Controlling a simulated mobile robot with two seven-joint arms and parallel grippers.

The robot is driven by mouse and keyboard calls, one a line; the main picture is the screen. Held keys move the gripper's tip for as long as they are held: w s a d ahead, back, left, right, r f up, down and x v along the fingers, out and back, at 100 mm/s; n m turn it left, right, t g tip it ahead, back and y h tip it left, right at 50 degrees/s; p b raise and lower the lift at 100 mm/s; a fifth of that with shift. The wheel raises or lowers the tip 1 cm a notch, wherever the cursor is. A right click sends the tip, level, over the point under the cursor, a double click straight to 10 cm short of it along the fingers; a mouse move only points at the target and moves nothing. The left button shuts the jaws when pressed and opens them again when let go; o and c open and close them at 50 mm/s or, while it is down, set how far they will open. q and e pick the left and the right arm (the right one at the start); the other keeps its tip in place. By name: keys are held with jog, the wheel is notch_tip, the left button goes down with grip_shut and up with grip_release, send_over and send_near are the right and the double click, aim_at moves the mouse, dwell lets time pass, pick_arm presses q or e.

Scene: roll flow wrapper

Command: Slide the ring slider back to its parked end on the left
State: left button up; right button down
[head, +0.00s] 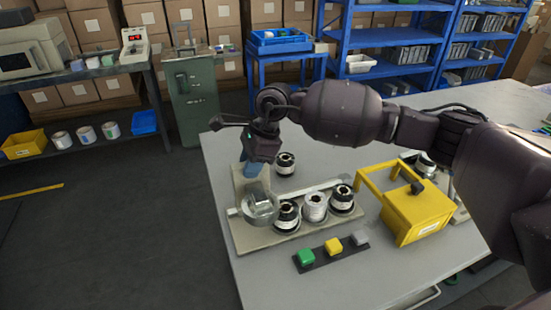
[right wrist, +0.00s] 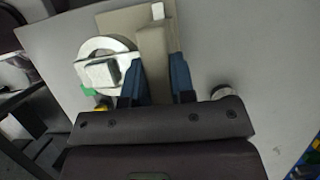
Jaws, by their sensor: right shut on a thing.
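The ring slider, a silver metal ring (head: 262,208), is at the left end of the silver rail (head: 314,192) on the beige machine base (head: 262,239). The ring with its grey block also shows at left in the right wrist view (right wrist: 86,52). My right gripper (head: 252,170) reaches down behind the ring at the beige upright (head: 240,182). In the right wrist view, its blue fingers (right wrist: 158,80) are on both sides of this upright (right wrist: 152,58), shut on it. The left finger is close beside the ring's block; contact cannot be told. My left gripper is out of view.
Black and white rolls (head: 315,207) stand along the base, and another roll (head: 285,164) stands behind the rail. A strip with green, yellow and grey buttons (head: 333,246) lies in front. A yellow frame (head: 420,212) stands to the right. The table's front left is clear.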

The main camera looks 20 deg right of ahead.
aim_at(237, 165)
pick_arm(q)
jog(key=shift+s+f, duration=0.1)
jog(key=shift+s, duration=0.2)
pick_arm(e)
jog(key=shift+a, duration=1.35)
jog(key=c, duration=1.3)
grip_release()
jog(key=shift+a, duration=0.1)
jog(key=shift+c, duration=0.2)
jog(key=o, duration=0.4)
jog(key=shift+w+a, duration=0.1)
jog(key=shift+a, duration=0.05)
jog(key=shift+d+r, duration=0.25)
jog(key=shift+r, duration=0.05)
jog(key=v, duration=0.9)
jog(key=shift+d+r+p, duration=0.1)
jog(key=shift+r+p, duration=0.25)
jog(key=shift+p, duration=0.05)
jog(key=shift+d+r, duration=0.1)
jog(key=shift+r, duration=0.1)
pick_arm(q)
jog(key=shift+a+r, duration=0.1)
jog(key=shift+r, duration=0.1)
